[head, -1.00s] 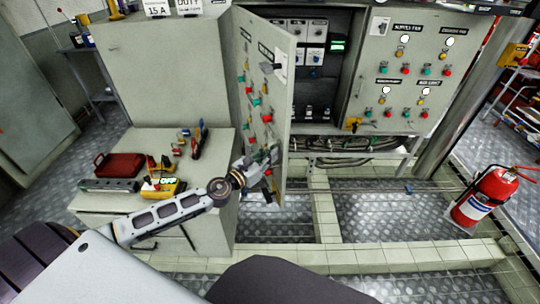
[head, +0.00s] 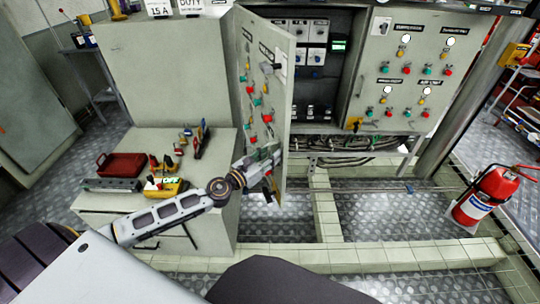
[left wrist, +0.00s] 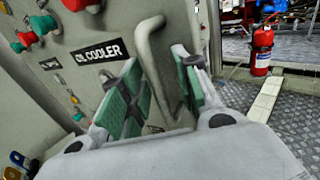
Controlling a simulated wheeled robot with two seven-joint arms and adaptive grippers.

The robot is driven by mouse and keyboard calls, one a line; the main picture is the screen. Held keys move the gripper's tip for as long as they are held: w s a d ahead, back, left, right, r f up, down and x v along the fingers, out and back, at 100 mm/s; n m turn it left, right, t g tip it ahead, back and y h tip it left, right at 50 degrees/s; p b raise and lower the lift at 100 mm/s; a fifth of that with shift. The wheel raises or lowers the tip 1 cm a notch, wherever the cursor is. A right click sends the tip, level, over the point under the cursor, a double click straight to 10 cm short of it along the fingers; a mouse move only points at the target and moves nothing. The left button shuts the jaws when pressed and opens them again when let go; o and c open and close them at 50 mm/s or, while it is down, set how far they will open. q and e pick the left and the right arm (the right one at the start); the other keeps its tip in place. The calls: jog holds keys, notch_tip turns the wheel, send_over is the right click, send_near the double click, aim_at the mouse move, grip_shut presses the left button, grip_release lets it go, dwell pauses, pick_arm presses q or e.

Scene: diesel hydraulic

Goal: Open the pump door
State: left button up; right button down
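A grey cabinet door (head: 268,95) stands swung open toward me, with coloured buttons and knobs on its face. The door also fills the left of the left wrist view (left wrist: 100,20), with an "OIL COOLER" label and a curved grey handle (left wrist: 150,42). No label reading "pump" is legible on it. My left gripper (head: 270,162) is at the door's lower part. In the left wrist view its green-padded fingers (left wrist: 160,92) are apart, with the handle between them. I cannot tell whether a pad touches the handle. My right gripper is not in view.
Another control panel (head: 408,75) is right of the open cabinet bay (head: 312,85). A low cabinet (head: 110,203) with a red toolbox (head: 121,165) and tools stands left of my left gripper. A red fire extinguisher (head: 486,197) stands at right. Metal floor between is mostly clear.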

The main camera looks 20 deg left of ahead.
pick_arm(q)
jog(key=shift+s+a, duration=0.15)
jog(key=v, duration=1.1)
jog(key=shift+s, duration=0.25)
dwell(1.3)
dwell(0.8)
